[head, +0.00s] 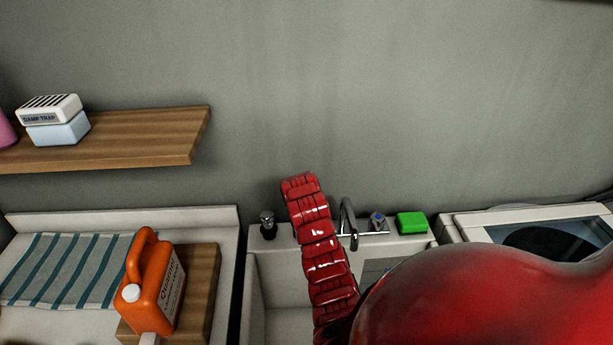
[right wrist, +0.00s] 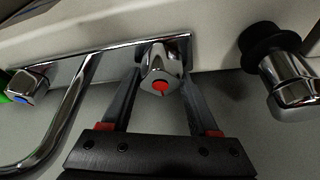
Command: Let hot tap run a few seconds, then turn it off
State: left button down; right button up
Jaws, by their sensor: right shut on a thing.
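The hot tap handle (right wrist: 160,66), chrome with a red dot on its end, sits at one end of the chrome tap plate in the right wrist view. My right gripper (right wrist: 161,80) has its two dark fingers on either side of the handle and is shut on it. The curved chrome spout (right wrist: 72,105) rises beside it; it also shows in the head view (head: 347,225). The cold handle with a blue mark (right wrist: 28,86) is at the left of the plate. My red arm hides the hot handle in the head view. No running water is visible. My left gripper is out of view.
A dark-collared chrome fitting (right wrist: 285,75) stands right of the handle in the right wrist view. A green sponge (head: 411,222) lies on the sink ledge. An orange jug (head: 156,285) stands on a wooden board at left. A shelf (head: 150,138) hangs above.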

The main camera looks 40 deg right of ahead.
jog(key=shift+n, duration=0.3)
jog(key=o, duration=1.4)
jog(key=shift+f, duration=0.1)
jog(key=p+v, duration=0.1)
jog(key=v, duration=0.2)
jog(key=shift+w+d+r, duration=0.1)
jog(key=shift+d+r, duration=0.05)
jog(key=shift+r, duration=0.05)
jog(key=shift+p+v, duration=5.9)
jog(key=shift+v, duration=1.2)
